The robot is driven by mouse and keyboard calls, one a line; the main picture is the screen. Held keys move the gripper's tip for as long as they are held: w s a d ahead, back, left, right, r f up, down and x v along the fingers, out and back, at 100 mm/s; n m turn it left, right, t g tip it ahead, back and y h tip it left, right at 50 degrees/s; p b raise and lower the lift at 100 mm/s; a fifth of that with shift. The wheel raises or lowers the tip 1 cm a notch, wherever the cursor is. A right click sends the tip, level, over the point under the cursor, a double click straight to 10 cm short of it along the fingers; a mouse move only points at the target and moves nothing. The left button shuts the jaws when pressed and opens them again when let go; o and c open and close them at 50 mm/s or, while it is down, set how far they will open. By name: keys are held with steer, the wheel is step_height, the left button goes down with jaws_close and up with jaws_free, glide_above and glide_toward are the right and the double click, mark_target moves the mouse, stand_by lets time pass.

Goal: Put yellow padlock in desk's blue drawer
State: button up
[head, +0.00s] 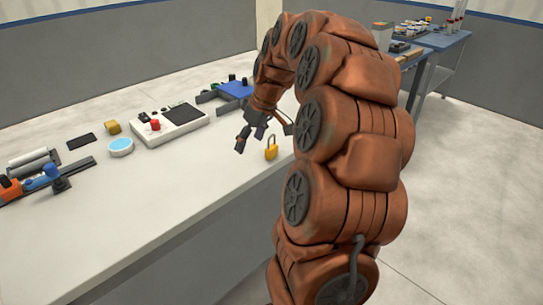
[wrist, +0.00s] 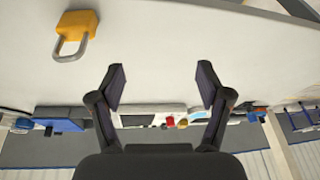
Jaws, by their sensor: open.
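The yellow padlock (head: 271,152) stands on the light workbench (head: 150,205), close to my gripper and beside my arm in the head view. In the wrist view the padlock (wrist: 77,25) is at the upper left, with its grey shackle pointing down in the picture. My gripper (head: 260,132) is above the bench, with its dark fingers spread. In the wrist view my gripper (wrist: 162,78) is open, with nothing between the fingers, and the padlock lies outside them to the left. I cannot make out a blue drawer in either view.
A white device (head: 170,123) with a red knob, a round light-blue-topped item (head: 120,147) and a blue object (head: 236,89) sit along the bench's far side. Several tools lie at the left. The near bench is clear. A blue table (head: 440,40) stands behind my arm.

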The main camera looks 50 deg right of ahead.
glide_above(273, 147)
steer(key=s, duration=0.2)
step_height(273, 147, down, 2)
steer(key=shift+t+h, duration=0.4)
steer(key=shift+s+x, duration=0.1)
steer(key=shift+x, duration=1.85)
steer(key=shift+s+x, duration=0.15)
steer(key=shift+x, duration=1.85)
steer(key=shift+d, duration=0.15)
steer(key=c, duration=1.4)
